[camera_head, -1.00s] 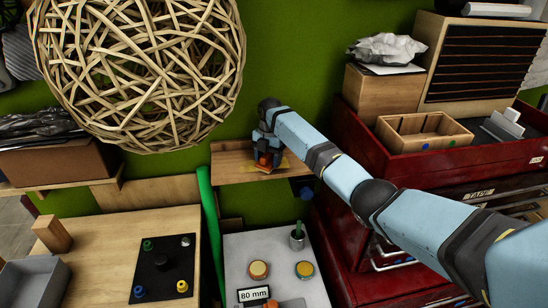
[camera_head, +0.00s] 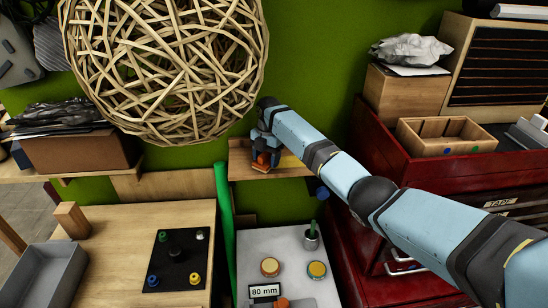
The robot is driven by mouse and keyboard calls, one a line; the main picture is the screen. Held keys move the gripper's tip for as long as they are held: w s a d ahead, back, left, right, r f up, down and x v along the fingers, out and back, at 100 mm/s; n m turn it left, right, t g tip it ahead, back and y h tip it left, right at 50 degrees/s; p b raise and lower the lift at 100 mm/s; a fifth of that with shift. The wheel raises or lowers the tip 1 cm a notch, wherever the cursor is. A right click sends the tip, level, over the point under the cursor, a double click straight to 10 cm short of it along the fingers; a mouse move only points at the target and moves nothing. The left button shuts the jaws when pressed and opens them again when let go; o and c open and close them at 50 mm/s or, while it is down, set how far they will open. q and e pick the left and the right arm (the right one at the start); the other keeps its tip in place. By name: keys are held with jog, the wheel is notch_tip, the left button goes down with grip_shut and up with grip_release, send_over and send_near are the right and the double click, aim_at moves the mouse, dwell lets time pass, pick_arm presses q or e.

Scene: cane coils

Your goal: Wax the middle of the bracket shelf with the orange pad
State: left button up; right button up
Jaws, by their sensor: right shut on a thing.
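The bracket shelf (camera_head: 240,170) is a short wooden board on the green wall, below the woven cane ball. My right gripper (camera_head: 262,152) is over the left part of the shelf, shut on the orange pad (camera_head: 261,163). The pad is low at the shelf top and looks to be touching it, though the contact is hard to make out. A yellowish patch (camera_head: 290,162) shows on the shelf to the right of the pad. My right forearm hides part of the shelf's right end. My left gripper is not in view.
The large cane ball (camera_head: 165,65) hangs just above and left of my gripper. A green pole (camera_head: 224,225) stands below the shelf's left end. A grey bench (camera_head: 285,250) lies below, and a red cabinet (camera_head: 370,150) stands to the right.

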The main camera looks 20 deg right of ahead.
jog(key=shift+w+a+b, duration=0.2)
jog(key=shift+w+a, duration=0.1)
jog(key=shift+a, duration=0.65)
jog(key=shift+w+a+b, duration=0.15)
jog(key=shift+w+a, duration=0.1)
jog(key=shift+a, duration=0.7)
jog(key=shift+d, duration=0.1)
jog(key=shift+r, duration=0.2)
notch_tip(320, 180, up, 2)
jog(key=shift+r+p, duration=0.2)
jog(key=shift+p, duration=0.35)
jog(key=shift+r, duration=1.65)
jog(key=shift+r, duration=0.1)
jog(key=shift+w+d+r, duration=0.1)
jog(key=shift+r, duration=1.25)
